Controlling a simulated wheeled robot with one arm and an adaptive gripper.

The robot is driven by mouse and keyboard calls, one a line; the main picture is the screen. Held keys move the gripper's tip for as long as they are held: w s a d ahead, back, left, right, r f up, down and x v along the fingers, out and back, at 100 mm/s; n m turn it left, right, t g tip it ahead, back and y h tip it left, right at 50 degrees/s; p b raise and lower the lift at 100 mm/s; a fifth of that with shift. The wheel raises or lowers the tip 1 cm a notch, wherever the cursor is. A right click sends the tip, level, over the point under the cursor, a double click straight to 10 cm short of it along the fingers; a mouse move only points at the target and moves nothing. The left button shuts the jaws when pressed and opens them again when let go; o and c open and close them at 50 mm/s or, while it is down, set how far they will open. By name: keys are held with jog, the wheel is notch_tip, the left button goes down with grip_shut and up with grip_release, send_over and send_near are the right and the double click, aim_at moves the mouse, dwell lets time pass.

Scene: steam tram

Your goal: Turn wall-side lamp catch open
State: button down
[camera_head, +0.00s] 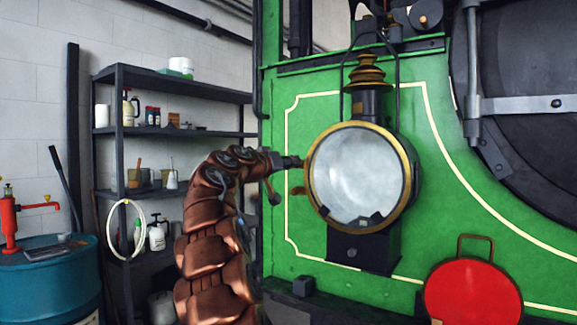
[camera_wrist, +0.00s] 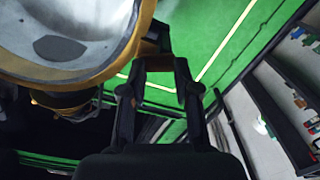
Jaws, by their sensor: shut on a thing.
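The lamp (camera_head: 357,178) has a round glass front in a brass rim and hangs on the green front of the tram. The wall-side lamp catch (camera_head: 297,191) is a small brass tab at the rim's left edge. My gripper (camera_head: 285,177) reaches the catch from the left. In the wrist view, my gripper (camera_wrist: 160,72) has its two dark fingers either side of the brownish catch (camera_wrist: 158,63), beside the brass rim (camera_wrist: 122,55). It is shut on the catch, though the fingers hide part of the contact. The lamp front appears closed against its body.
A dark shelf rack (camera_head: 175,133) with bottles and jars stands by the wall at left. A teal drum (camera_head: 50,285) with a red pump is at the far left. A dark ledge runs below the lamp.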

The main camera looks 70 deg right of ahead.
jog(key=n+p, duration=0.3)
jog(key=n, duration=0.3)
jog(key=n+p, duration=0.4)
jog(key=n, duration=0.3)
jog(key=shift+w+r, duration=0.1)
jog(key=shift+w, duration=0.1)
dwell(0.3)
jog(key=c, duration=0.8)
grip_release()
jog(key=shift+c, duration=0.2)
jog(key=shift+w, duration=0.1)
